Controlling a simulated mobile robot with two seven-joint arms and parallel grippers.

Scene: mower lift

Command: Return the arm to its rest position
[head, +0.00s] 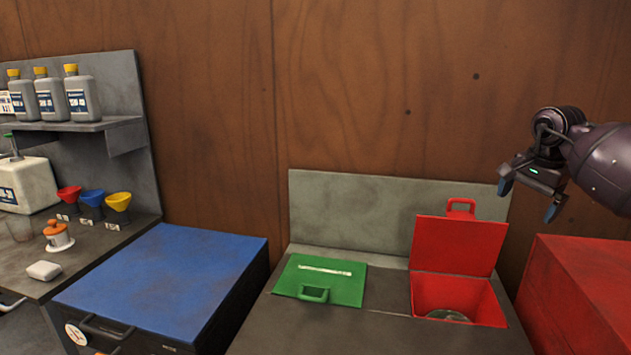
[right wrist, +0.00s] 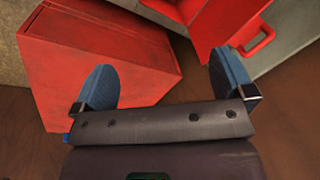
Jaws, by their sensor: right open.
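My right gripper (head: 527,200) is raised at the right of the head view, above and to the right of the open red lid (head: 455,245). Its two blue-padded fingers are spread apart with nothing between them. In the right wrist view the open right gripper (right wrist: 162,85) shows over the red box (right wrist: 95,65), with the red lid and its handle (right wrist: 262,38) beyond. My right arm (head: 605,160) comes in from the right edge. My left gripper is out of view.
A grey bench holds a shut green lid (head: 320,280) and an open red bin (head: 435,295) with something dark inside. A red box (head: 580,295) stands at right. A blue-topped cabinet (head: 165,275) stands at left, beside a shelf with grey bottles (head: 82,98) and coloured funnels (head: 92,197).

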